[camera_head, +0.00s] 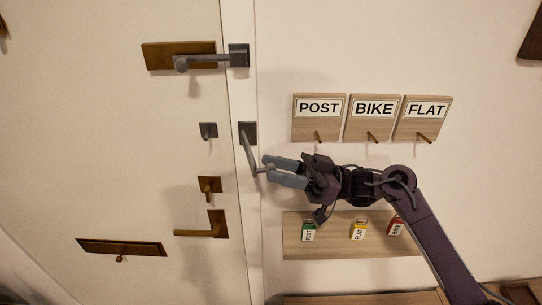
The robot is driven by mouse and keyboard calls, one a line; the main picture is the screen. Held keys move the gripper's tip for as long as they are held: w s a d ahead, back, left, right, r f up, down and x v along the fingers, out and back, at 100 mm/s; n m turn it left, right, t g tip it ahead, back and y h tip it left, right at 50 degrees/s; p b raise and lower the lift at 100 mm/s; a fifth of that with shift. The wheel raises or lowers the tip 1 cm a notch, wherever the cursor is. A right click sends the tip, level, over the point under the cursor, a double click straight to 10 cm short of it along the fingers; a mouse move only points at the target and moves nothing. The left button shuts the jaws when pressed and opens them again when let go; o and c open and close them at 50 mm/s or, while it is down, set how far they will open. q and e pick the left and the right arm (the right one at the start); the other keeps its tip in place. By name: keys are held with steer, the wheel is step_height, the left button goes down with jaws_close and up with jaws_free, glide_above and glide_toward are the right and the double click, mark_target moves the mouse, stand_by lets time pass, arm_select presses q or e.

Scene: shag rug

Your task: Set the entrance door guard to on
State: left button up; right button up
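The door guard has a dark square mount (248,129) on the door frame. Its thin grey bar (252,155) swings out from this mount and slants down to the right, away from the door. A small dark catch (208,130) sits on the door to the left, apart from the bar. My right gripper (268,169) comes in from the right. Its two grey-blue fingers are close together around the bar's knobbed end and appear shut on it, though the contact is small in view. My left gripper is not in view.
The door carries a closer-like arm (208,60), a brass lock (209,185), a lever handle (215,224) and a letter slot (121,247). Right are POST (319,130), BIKE (371,131) and FLAT (421,131) hook plaques, above a shelf (291,243) with tagged keys (359,231).

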steer(key=shift+x, duration=0.9)
steer(key=shift+d, duration=0.1)
jaws_close()
